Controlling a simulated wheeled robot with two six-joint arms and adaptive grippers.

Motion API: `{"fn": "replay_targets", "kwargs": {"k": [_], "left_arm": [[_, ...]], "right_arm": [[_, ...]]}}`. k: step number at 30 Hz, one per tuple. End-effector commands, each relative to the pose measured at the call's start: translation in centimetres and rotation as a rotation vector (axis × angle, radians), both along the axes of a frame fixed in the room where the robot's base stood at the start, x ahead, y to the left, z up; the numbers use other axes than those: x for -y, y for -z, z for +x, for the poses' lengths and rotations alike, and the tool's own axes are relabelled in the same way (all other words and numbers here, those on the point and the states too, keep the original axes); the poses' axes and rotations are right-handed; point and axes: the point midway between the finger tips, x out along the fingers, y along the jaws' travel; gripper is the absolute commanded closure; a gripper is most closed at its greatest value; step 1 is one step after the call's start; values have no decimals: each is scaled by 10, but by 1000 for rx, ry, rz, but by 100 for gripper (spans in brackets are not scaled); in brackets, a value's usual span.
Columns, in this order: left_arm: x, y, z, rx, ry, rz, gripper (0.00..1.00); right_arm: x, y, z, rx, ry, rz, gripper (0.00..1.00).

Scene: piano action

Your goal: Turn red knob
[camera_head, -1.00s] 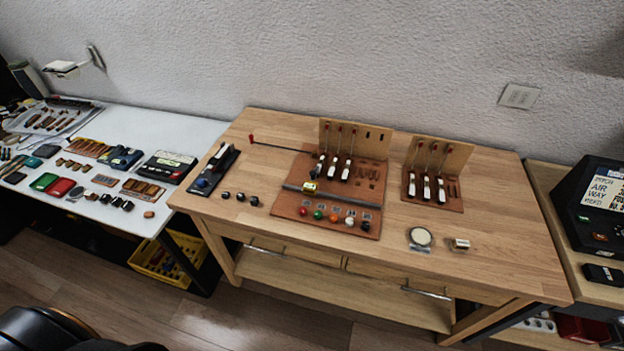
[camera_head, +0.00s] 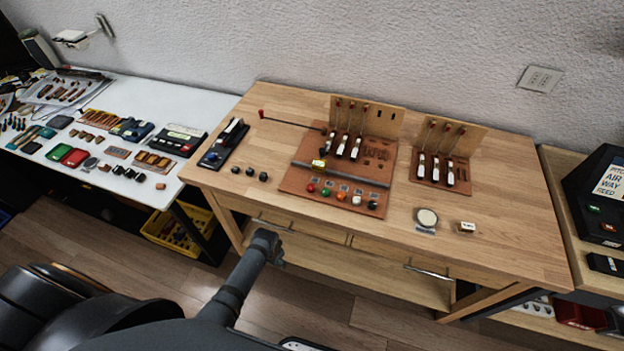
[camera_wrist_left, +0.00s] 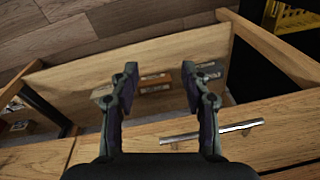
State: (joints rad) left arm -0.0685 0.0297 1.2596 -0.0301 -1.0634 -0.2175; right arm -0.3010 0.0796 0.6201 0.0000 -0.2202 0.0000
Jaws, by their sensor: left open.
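The red knob (camera_head: 311,188) is the leftmost in a row of coloured knobs along the front of the brown piano-action board (camera_head: 290,184). Green, orange, white and black knobs stand to its right. My left gripper (camera_head: 268,245) is at the front edge of the wooden table, below and to the left of the red knob and apart from it. In the left wrist view the left gripper (camera_wrist_left: 160,72) is open with nothing between its fingers. The red knob is not in that view. My right gripper does not show.
The wooden table (camera_head: 500,235) has front drawers with a metal handle (camera_wrist_left: 212,133) and a lower shelf (camera_wrist_left: 75,92). Small black knobs (camera_head: 250,172) lie left of the board. A second hammer board (camera_head: 438,176) stands right. A rod with a red end (camera_head: 262,114) extends behind.

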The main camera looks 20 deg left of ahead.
Motion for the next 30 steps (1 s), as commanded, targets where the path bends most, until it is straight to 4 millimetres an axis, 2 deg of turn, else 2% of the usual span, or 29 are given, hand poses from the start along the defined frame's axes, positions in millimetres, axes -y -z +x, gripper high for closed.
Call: {"fn": "replay_targets", "kwargs": {"k": [1, 3, 6, 13, 20, 27, 30], "left_arm": [[4, -30, 23, 11, 19, 0, 53], [7, -68, 44, 11, 44, 1, 53], [11, -116, 64, 11, 74, 3, 53], [17, -209, 85, 13, 128, 6, 53], [34, -236, 128, -38, 239, -7, 53], [60, -286, 176, -97, 406, -19, 53], [70, -308, 190, -121, 473, -22, 53]], "right_arm": [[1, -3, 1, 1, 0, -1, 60], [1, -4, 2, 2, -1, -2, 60], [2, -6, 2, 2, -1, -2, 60], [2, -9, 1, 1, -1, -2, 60], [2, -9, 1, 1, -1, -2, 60], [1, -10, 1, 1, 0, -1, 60], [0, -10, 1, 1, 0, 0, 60]]}}
